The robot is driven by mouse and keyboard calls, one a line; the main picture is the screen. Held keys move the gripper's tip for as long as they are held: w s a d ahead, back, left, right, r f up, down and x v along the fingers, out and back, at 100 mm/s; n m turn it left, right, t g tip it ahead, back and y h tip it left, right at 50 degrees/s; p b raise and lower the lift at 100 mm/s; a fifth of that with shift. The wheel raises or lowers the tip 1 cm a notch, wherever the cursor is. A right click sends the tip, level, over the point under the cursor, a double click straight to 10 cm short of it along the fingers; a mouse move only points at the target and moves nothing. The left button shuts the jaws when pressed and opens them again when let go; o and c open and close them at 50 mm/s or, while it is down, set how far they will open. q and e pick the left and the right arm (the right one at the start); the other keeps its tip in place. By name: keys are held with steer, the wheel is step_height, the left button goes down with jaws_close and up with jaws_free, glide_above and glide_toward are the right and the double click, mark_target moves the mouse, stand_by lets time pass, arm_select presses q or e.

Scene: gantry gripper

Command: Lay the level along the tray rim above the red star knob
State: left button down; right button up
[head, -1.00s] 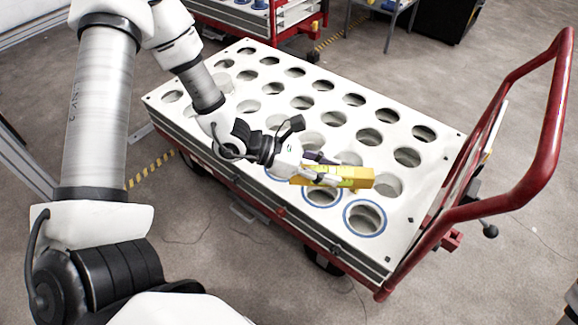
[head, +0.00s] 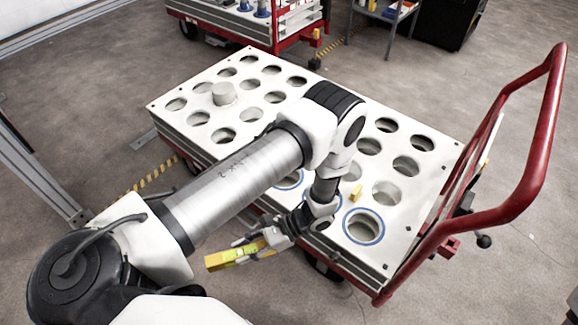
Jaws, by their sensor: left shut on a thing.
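My left gripper (head: 262,244) is shut on the yellow level (head: 232,256). The level sticks out to the left from the fingers, tilted slightly in the picture, with a greenish vial window near its middle. It appears in front of the near long side of the white tray (head: 432,205), against the floor in the picture, apart from the rim. The red star knob cannot be made out; my left arm and gripper cover part of the tray's near side. My right gripper is not in view.
The tray has rows of round holes, some ringed blue. A red push handle (head: 540,150) rises at right. Another red cart (head: 318,40) stands behind.

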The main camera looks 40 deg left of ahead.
arm_select(q)
steer(key=w+f+m+t+y+p, duration=0.1)
steer(key=w+m+t+y+p, duration=0.1)
steer(key=w+m+t+y, duration=0.3)
steer(key=m+t+b, duration=0.6)
steer(key=t+b, duration=0.1)
steer(key=b, duration=1.9)
glide_above(291, 203)
step_height(291, 203, down, 5)
steer(key=shift+s+d+f, duration=0.1)
steer(key=shift+s+f, duration=0.05)
steer(key=shift+w+a+f+b, duration=0.15)
steer(key=shift+w+a+b, duration=0.1)
steer(key=shift+b, duration=0.2)
step_height(291, 203, down, 3)
steer(key=b, duration=0.2)
steer(key=shift+d+m+b, duration=0.1)
steer(key=shift+m+b, duration=0.2)
steer(key=c, duration=0.8)
jaws_free()
